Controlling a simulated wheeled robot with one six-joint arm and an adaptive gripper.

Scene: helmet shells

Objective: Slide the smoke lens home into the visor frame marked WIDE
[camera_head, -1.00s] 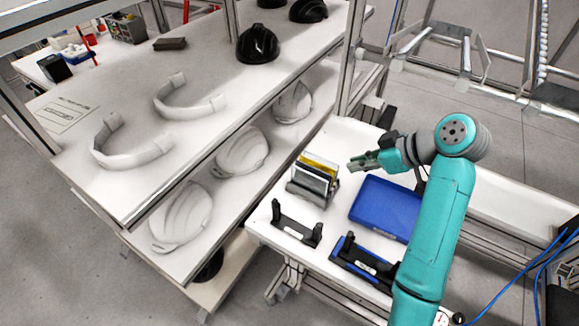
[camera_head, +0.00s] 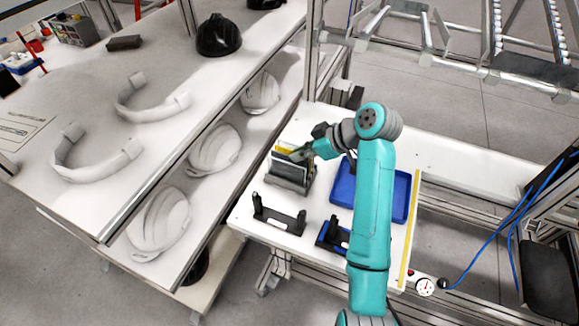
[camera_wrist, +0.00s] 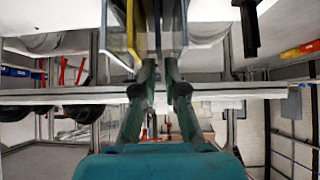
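A grey rack (camera_head: 286,184) on the white bench holds several upright lens panes, one of them yellow (camera_head: 284,151). In the wrist view, clear, yellow (camera_wrist: 131,22) and dark grey panes stand side by side; I cannot tell surely which is the smoke lens. My gripper (camera_wrist: 160,72) is at the panes, its fingertips apart, with a dark pane (camera_wrist: 153,25) roughly in line with the gap. No grip on it shows. A black visor frame (camera_head: 278,217) stands in front of the rack. A second black frame (camera_head: 340,236) sits on a blue base, partly behind my arm. Their labels are unreadable.
A blue tray (camera_head: 400,196) lies right of the rack, partly behind my arm. A shelf unit on the left holds white helmet shells (camera_head: 216,150), a black one (camera_head: 219,36) and white curved bands (camera_head: 98,165). A gauge (camera_head: 425,287) is at the bench's front right.

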